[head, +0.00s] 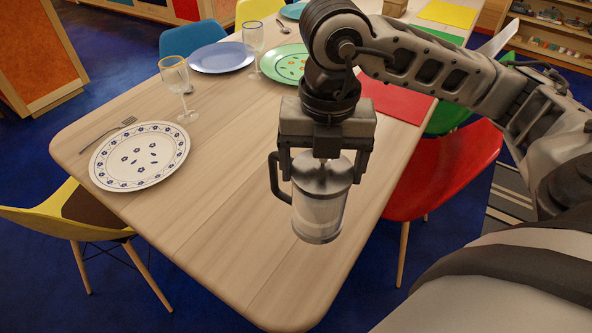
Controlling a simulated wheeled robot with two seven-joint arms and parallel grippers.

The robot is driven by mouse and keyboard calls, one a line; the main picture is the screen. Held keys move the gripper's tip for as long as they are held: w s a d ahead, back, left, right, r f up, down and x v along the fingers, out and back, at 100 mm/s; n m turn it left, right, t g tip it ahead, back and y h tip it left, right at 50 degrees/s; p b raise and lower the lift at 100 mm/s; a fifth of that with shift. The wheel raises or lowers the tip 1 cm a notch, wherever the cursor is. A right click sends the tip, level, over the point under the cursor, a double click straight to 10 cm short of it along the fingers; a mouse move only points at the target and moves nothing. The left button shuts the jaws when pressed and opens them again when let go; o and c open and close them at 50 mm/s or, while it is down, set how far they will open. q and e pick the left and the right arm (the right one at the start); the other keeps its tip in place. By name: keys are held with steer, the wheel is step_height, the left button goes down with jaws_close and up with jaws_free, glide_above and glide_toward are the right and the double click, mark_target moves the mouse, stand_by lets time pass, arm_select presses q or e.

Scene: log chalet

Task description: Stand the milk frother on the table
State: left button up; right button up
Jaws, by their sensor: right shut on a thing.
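The frother hangs nearly upright, in front of the near part of the wooden table (215,240). Whether its base touches the tabletop I cannot tell. My left gripper is not in view.
A white plate with blue flowers (139,157), a fork (110,133) and glasses (180,85) stand on the table's left side. A blue plate (221,57), green plate (285,63) and red placemat (395,98) lie farther back. The near tabletop is clear. Chairs (440,165) surround the table.

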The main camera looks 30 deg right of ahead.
steer(key=w+f, duration=0.6)
steer(key=f, duration=0.3)
steer(key=shift+a+f, duration=0.2)
steer(key=shift+w, duration=0.1)
steer(key=shift+f, duration=0.2)
steer(key=o, duration=1.8)
step_height(320, 180, up, 12)
steer(key=shift+r, duration=0.2)
